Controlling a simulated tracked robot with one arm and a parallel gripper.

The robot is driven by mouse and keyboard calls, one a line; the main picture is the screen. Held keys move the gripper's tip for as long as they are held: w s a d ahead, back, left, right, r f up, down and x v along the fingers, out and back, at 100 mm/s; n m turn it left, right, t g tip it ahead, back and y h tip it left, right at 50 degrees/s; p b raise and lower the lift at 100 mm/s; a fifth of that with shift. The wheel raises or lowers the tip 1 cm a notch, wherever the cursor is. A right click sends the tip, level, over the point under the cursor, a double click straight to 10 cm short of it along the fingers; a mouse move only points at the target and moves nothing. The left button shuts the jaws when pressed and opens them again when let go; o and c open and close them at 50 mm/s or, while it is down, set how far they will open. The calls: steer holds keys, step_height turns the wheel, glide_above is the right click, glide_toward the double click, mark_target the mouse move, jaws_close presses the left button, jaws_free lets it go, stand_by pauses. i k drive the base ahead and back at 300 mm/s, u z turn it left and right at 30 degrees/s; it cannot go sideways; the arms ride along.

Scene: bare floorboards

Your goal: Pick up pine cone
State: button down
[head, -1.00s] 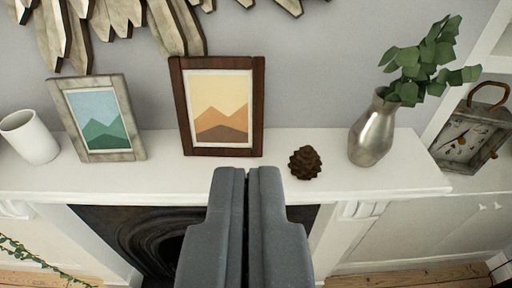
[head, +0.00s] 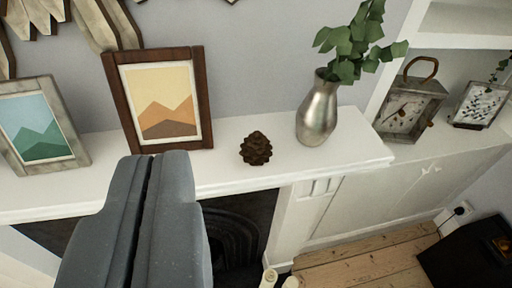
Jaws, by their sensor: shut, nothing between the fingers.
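A dark brown pine cone (head: 256,149) sits on the white mantelpiece (head: 230,179), between a framed picture and a metal vase. My gripper (head: 160,160) is shut and empty in the lower left of the head view. Its fingertips are to the left of the pine cone in the picture and apart from it. The gripper hides part of the mantel edge and of the fireplace below.
A brown-framed mountain picture (head: 160,101) stands left of the cone. A silver vase (head: 318,112) with green leaves stands to its right. A grey-framed picture (head: 38,126) is at far left. A lantern-like clock (head: 408,104) and a small frame (head: 480,104) stand on the right shelf.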

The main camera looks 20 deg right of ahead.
mark_target(256, 149)
steer(key=u, duration=2.35)
steer(key=k, duration=0.95)
steer(key=z, duration=2.05)
steer(key=i, duration=0.95)
steer(key=u, duration=0.05)
